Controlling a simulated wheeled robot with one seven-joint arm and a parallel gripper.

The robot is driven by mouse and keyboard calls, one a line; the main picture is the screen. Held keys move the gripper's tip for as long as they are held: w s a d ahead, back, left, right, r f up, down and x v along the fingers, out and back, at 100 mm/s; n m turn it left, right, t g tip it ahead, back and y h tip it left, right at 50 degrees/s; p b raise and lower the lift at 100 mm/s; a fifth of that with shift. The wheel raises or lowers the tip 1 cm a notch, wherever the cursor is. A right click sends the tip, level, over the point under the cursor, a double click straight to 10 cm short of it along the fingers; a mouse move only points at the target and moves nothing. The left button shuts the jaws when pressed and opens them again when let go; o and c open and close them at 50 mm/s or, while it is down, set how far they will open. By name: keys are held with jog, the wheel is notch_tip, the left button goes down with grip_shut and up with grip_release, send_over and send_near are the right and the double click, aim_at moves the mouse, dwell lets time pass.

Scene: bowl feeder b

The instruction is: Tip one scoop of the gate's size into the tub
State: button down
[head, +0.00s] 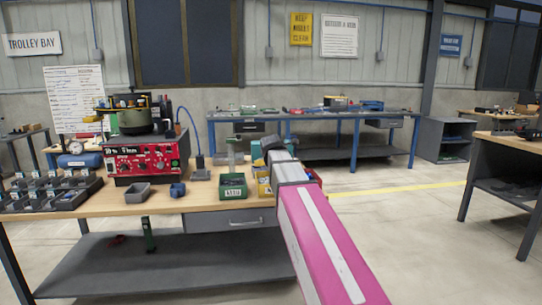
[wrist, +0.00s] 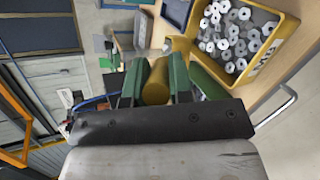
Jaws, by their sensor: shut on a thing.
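My gripper (wrist: 157,82) is shut on a mustard-yellow cylinder (wrist: 157,88), probably a scoop's handle; its green fingers stand on either side of it. The far end of what it holds is not clear. In the head view my gripper (head: 268,150) is over the right end of the bench, its load hidden by my arm. A yellow bin (wrist: 283,50) of metal nuts or washers lies just right of the gripper in the wrist view; the yellow bin (head: 263,184) is partly hidden in the head view. A small open grey tub (head: 137,193) stands at the bench's front.
A green bin (head: 233,186) stands left of the yellow one. A blue block (head: 178,190) sits near the front edge. Several grey trays (head: 52,192) fill the left end.

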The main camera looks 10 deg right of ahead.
jog(key=shift+s+d+r+y, duration=0.1)
jog(key=shift+s+r+y, duration=0.05)
jog(key=shift+r+y, duration=0.2)
jog(key=shift+w+a+f+m+g+h, duration=0.1)
jog(key=shift+w+f+m+h, duration=0.2)
jog(key=shift+f+h, duration=0.2)
jog(key=shift+w+a+f+m+g+h, duration=0.1)
jog(key=shift+w+f+m+h, duration=0.15)
jog(key=shift+f+h, duration=0.2)
jog(key=shift+w+a+f+m+g+h, duration=0.1)
jog(key=shift+w+f+m+h, duration=0.1)
jog(key=shift+f+m+h, duration=0.3)
notch_tip(320, 180, down, 9)
jog(key=w+m+g+h, duration=0.1)
jog(key=m+g+h, duration=0.1)
jog(key=m+h, duration=0.2)
jog(key=shift+m+t+h, duration=0.35)
jog(key=shift+t+h, duration=0.05)
jog(key=shift+t, duration=0.1)
jog(key=shift+s+a+r, duration=0.1)
jog(key=shift+a+r, duration=0.05)
jog(key=shift+r, duration=1.55)
jog(key=shift+s+a+r, duration=0.1)
jog(key=shift+s+r, duration=0.05)
jog(key=shift+r, duration=1.5)
jog(key=shift+s+a+r, duration=0.1)
jog(key=shift+a+r, duration=0.05)
jog(key=shift+r, duration=1.55)
